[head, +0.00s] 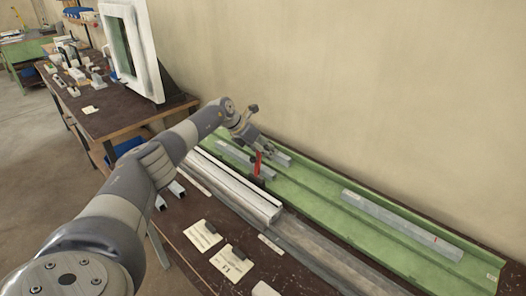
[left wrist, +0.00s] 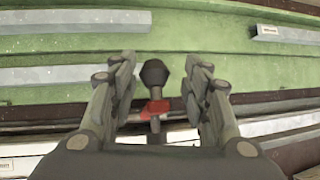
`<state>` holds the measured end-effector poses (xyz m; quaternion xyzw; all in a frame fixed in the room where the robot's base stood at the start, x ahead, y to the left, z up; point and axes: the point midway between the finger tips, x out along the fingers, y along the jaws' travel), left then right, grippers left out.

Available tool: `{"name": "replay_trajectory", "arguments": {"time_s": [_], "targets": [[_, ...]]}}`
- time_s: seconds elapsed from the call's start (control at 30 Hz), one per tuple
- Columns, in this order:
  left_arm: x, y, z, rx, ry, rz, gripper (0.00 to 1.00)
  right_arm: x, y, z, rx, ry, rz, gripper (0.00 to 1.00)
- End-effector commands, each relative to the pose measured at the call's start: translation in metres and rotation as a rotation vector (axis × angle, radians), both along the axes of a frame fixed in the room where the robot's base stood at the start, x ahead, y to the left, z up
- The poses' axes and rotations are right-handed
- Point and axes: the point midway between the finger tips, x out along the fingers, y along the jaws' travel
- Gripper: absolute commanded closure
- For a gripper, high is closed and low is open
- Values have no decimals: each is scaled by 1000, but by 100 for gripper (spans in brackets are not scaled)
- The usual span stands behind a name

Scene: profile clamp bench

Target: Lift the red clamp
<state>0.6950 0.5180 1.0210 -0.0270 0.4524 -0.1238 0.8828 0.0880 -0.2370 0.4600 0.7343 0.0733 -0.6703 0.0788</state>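The red clamp (head: 257,163) stands upright at the edge of the white profile (head: 235,190), beside the green tray, in the head view. In the left wrist view its red body (left wrist: 155,108) and dark knob (left wrist: 154,73) show between my fingers. My left gripper (head: 264,146) is at the top of the clamp, fingers pointing down to it. In the left wrist view the gripper (left wrist: 160,80) is open, with a gap between each finger and the clamp. The clamp's lower part is hidden. My right gripper is in neither view.
The green tray (head: 310,190) holds several grey bars, one long bar (head: 400,224) at the right. Two paper cards (head: 202,235) lie on the dark bench in front. A white frame (head: 133,50) stands on another bench at the back left. The wall is close behind the tray.

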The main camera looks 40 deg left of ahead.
Motion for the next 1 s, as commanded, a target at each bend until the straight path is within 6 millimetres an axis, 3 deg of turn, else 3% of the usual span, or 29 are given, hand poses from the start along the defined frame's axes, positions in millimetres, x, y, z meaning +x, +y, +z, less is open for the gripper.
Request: {"name": "replay_trajectory", "arguments": {"time_s": [0.37,1.0], "targets": [[-7,5,3,5,8,1,56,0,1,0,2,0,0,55],[-62,26,87,3,5,-1,56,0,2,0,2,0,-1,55]]}}
